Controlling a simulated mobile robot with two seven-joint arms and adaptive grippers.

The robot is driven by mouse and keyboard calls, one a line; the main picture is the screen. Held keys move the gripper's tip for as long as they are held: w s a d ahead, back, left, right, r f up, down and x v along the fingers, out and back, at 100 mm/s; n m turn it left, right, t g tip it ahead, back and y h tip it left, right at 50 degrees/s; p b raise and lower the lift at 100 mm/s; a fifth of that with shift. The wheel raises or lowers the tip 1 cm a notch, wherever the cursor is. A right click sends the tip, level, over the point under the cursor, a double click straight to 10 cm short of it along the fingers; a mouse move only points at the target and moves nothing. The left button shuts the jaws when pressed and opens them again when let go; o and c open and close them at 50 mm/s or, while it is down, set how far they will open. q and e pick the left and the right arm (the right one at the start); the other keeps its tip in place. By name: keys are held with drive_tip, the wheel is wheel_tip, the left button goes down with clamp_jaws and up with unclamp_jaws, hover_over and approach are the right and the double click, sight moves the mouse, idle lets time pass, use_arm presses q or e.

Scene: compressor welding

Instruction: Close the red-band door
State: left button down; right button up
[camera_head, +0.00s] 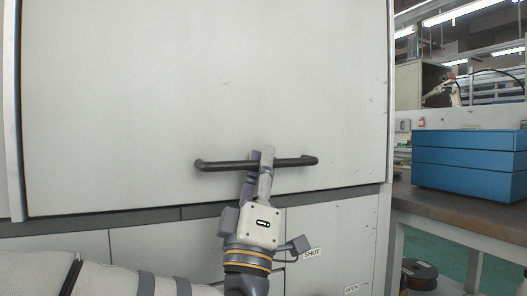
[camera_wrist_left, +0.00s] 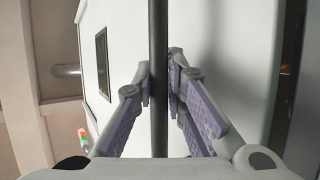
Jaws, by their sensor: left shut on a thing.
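A large light grey door panel (camera_head: 200,80) fills most of the head view. No red band shows on the part in sight. A black bar handle (camera_head: 295,162) runs across its lower part. My left gripper (camera_head: 262,162) is at the middle of this handle, its fingers closed around the bar. In the left wrist view the handle (camera_wrist_left: 159,30) runs upright between the purple-padded fingers of the gripper (camera_wrist_left: 160,85). The door's lower edge lies close above a dark strip; I cannot tell whether it is flush. My right gripper is out of view.
Below the door is a pale cabinet front with a SHUT label (camera_head: 312,253) and an OPEN label (camera_head: 351,288). At right, a workbench (camera_head: 460,211) carries a blue drawer box (camera_head: 470,165). A dark spool (camera_head: 419,272) lies under it.

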use_arm(q)
drive_tip(key=c, duration=1.9)
unclamp_jaws()
drive_tip(key=v, duration=1.2)
drive_tip(key=shift+r, duration=0.1)
